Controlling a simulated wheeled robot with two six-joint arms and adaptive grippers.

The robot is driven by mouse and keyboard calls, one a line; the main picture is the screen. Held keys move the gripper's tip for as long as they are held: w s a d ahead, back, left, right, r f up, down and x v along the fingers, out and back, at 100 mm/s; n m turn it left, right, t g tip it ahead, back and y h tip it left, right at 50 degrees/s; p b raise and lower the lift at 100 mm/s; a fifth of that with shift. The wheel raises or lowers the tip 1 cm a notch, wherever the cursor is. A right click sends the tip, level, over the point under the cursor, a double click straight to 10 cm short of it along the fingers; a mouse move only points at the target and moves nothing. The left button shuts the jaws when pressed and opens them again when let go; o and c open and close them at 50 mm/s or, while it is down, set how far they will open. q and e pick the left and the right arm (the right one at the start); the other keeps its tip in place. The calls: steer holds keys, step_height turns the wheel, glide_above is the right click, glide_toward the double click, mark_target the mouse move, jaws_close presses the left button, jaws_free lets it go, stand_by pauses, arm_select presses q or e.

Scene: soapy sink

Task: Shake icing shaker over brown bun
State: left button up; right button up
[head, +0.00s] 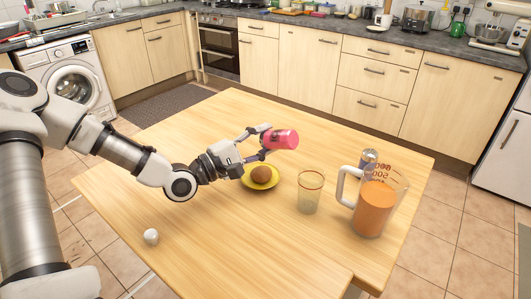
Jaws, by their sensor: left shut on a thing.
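My left gripper (257,139) is shut on a pink shaker (280,139) and holds it tilted nearly on its side above the table. The shaker is over the far side of a yellow plate (247,181). A round brown bun (261,173) sits on the plate, just below the shaker in the picture. I cannot tell whether anything falls from the shaker. My right gripper is not in view.
A clear glass (310,192) and a measuring jug (374,207) of orange liquid stand right of the plate. A small can (369,156) is behind the jug. A small white object (151,237) lies at the front left. The wooden table (240,250) is clear in front.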

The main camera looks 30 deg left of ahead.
arm_select(q)
steer(key=f+n+t+b, duration=0.1)
steer(key=n+b, duration=0.1)
steer(key=b, duration=0.1)
steer(key=f+n+y+b, duration=0.1)
steer(key=n+b, duration=0.2)
steer(key=f+n+t+b, duration=0.1)
steer(key=n+b, duration=0.1)
steer(key=b, duration=0.1)
steer(key=shift+w+a+n+t+y, duration=0.1)
steer(key=shift+a+n+t+y, duration=0.2)
steer(key=shift+a+n+y, duration=0.1)
steer(key=shift+n+y+b, duration=0.3)
steer(key=shift+n+b, duration=0.05)
steer(key=shift+n, duration=0.25)
steer(key=shift+a+r, duration=0.1)
steer(key=shift+r, duration=0.1)
step_height(320, 180, up, 4)
steer(key=p, duration=0.3)
steer(key=shift+f, duration=0.25)
